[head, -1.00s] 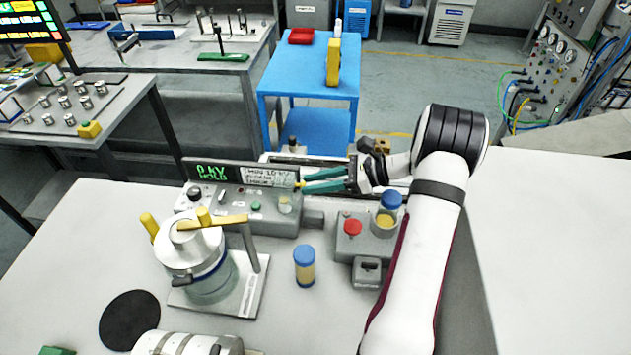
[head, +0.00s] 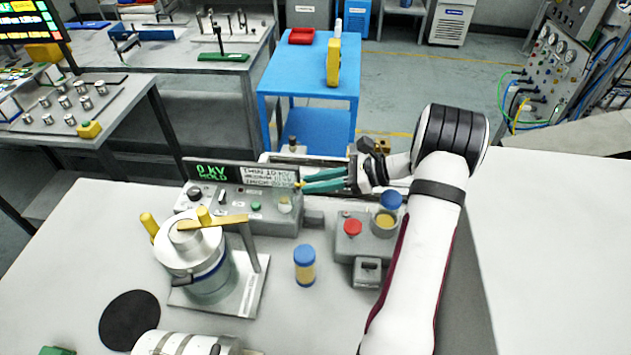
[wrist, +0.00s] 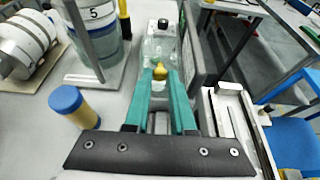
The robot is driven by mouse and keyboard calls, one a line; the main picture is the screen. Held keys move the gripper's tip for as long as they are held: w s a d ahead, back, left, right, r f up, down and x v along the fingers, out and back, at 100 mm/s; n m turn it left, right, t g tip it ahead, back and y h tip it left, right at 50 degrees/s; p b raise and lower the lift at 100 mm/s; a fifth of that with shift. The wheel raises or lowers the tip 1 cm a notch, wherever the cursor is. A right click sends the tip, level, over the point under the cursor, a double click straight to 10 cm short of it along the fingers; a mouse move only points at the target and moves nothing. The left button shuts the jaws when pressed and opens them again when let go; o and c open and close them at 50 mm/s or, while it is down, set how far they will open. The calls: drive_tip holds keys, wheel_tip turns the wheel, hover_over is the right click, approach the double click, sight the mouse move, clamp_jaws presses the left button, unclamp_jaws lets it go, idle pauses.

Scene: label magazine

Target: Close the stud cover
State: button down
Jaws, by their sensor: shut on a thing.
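My gripper (head: 302,185) reaches in from the right with its two teal fingers at the right end of the grey control box. In the wrist view, the fingertips (wrist: 160,78) are closed in on a small yellow tip (wrist: 159,71). It shows as a yellow spot in the head view (head: 297,184). The stud cover seems to be the clear piece (head: 285,203) on the box's right end, just below the fingertips. Clear material also shows beyond the yellow tip in the wrist view (wrist: 158,48). How far the cover stands open cannot be made out.
The control box (head: 232,203) has a green display (head: 211,171) and a label panel. A blue-capped jar (head: 304,265) stands in front. A grey unit with a red button (head: 352,227) is to the right. A lidded vessel (head: 200,265) stands left.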

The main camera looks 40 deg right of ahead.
sight(280, 179)
drive_tip(key=shift+r, duration=0.1)
idle(0.6)
drive_tip(key=g+h, duration=0.1)
drive_tip(key=w+a+r+g+h, duration=0.1)
drive_tip(key=g+h, duration=0.1)
drive_tip(key=shift+w+a+r, duration=0.15)
drive_tip(key=shift+w+a, duration=0.1)
drive_tip(key=shift+a, duration=0.05)
drive_tip(key=w+a+g+h, duration=0.2)
drive_tip(key=g+h, duration=0.1)
drive_tip(key=shift+r, duration=0.15)
drive_tip(key=w+a+g+h, duration=0.2)
drive_tip(key=g+h, duration=0.1)
drive_tip(key=shift+f, duration=0.35)
drive_tip(key=g+h, duration=0.1)
drive_tip(key=w+a+f+g+h, duration=0.1)
drive_tip(key=h, duration=0.1)
drive_tip(key=shift+w+f+g, duration=0.1)
drive_tip(key=shift+f+g, duration=0.05)
drive_tip(key=shift+g, duration=0.25)
drive_tip(key=shift+w+a+f+g+h, duration=0.15)
drive_tip(key=shift+f+g+h, duration=0.15)
drive_tip(key=shift+g+h, duration=0.15)
drive_tip(key=c, duration=0.8)
unclamp_jaws()
drive_tip(key=shift+o, duration=0.2)
